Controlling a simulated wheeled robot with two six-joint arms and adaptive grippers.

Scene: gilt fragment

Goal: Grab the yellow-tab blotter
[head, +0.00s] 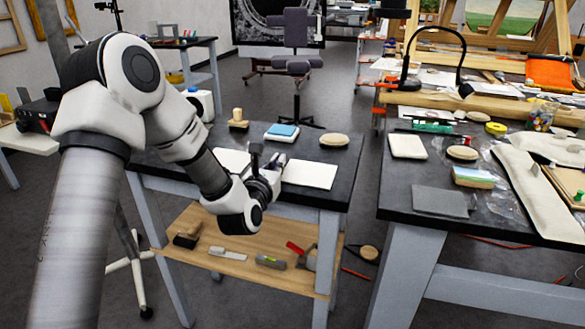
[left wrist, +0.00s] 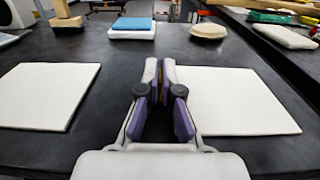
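Two white flat pads lie on the dark left table, one on each side of my left gripper. The left pad (left wrist: 45,95) is clear of it. The right pad (left wrist: 240,100) lies close beside the right finger, which covers part of its near edge; it also shows in the head view (head: 310,175). I cannot make out a yellow tab on either pad. My right gripper is not in view.
Behind the pads stand a wooden-handled block (head: 238,122), a blue-topped white stack (head: 282,132) and a round beige pad (head: 334,141). Tools lie on the wooden shelf (head: 205,262) below. A cluttered workbench (head: 400,180) is at right, across a gap.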

